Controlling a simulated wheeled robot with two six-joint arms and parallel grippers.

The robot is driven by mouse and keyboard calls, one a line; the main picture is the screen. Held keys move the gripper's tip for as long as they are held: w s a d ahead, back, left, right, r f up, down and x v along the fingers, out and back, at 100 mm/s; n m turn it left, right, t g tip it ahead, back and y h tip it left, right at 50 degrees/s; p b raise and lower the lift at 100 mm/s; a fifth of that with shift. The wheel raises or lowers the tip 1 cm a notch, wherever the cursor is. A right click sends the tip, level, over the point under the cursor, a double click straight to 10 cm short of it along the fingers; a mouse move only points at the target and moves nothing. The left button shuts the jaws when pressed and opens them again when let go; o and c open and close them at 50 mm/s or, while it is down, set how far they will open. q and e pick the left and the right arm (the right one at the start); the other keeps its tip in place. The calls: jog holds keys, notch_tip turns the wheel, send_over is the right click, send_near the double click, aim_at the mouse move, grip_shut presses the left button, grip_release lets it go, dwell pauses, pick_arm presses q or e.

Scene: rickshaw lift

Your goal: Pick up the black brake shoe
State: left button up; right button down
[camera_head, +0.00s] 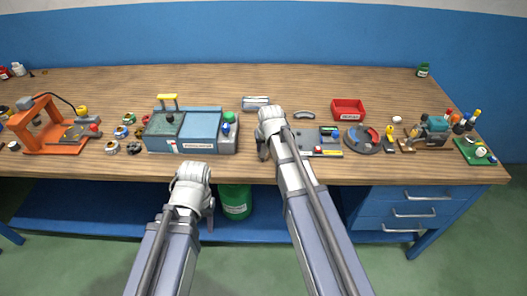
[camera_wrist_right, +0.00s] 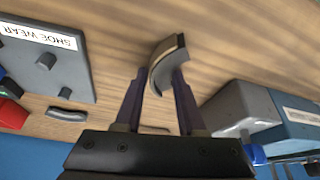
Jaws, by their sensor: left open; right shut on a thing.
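A curved dark brake shoe (camera_wrist_right: 166,62) with a tan face is between the fingertips of my right gripper (camera_wrist_right: 162,82) in the right wrist view. That gripper is shut on it. How far the shoe is above the wood is hard to tell. In the head view my right gripper (camera_head: 263,148) is over the table's front part, and the held shoe is hidden. My left gripper (camera_head: 207,212) is open, in front of the table edge.
A grey plate labelled SHOE WEAR (camera_wrist_right: 45,65) lies beside the right gripper. A blue-grey machine box (camera_head: 200,130) stands to its left. A red bin (camera_head: 348,111), a round dark tray (camera_head: 362,141) and an orange press (camera_head: 48,128) are further off. The table's back is mostly clear.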

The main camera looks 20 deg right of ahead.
aim_at(265, 149)
dwell(0.4)
pick_arm(q)
notch_tip(265, 149, up, 10)
jog(key=p, duration=1)
pick_arm(e)
notch_tip(265, 149, up, 10)
